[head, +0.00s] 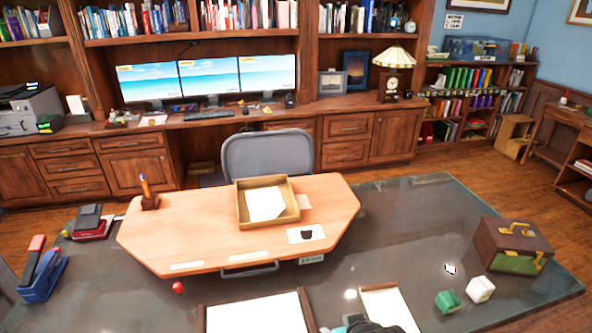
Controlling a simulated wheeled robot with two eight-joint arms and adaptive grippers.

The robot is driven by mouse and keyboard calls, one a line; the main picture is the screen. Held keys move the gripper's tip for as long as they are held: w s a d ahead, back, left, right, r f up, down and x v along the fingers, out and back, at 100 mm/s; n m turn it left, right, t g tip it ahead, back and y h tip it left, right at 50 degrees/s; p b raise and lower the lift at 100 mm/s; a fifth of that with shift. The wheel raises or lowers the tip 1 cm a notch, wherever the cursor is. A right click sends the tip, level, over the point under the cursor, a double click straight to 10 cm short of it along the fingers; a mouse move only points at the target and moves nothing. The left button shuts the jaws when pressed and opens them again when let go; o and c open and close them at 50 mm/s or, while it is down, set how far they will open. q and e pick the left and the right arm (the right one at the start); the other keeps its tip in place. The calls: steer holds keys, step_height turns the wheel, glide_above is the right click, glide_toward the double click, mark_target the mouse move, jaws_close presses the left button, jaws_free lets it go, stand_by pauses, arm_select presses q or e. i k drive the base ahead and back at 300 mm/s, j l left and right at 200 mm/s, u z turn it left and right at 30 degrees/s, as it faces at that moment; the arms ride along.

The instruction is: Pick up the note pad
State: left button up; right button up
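A white pad with a brown edge (390,306) lies on the dark glossy table at the bottom, right of centre. A larger white sheet or pad in a brown frame (258,314) lies to its left, cut off by the bottom edge. I cannot tell for sure which of them is the note pad. A small dark and grey piece, apparently the top of my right gripper (366,327), shows at the bottom edge, over or in front of the smaller pad's lower left part. Its fingers cannot be made out. My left gripper is out of view.
A light wood board (150,235) on the table bears a paper tray (283,217) and a pen holder (149,200). A blue stapler (42,278) is at left.

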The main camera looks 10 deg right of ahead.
mark_target(384, 303)
steer(key=z, duration=1.35)
steer(key=i+l+u, duration=0.25)
steer(key=i+l, duration=0.55)
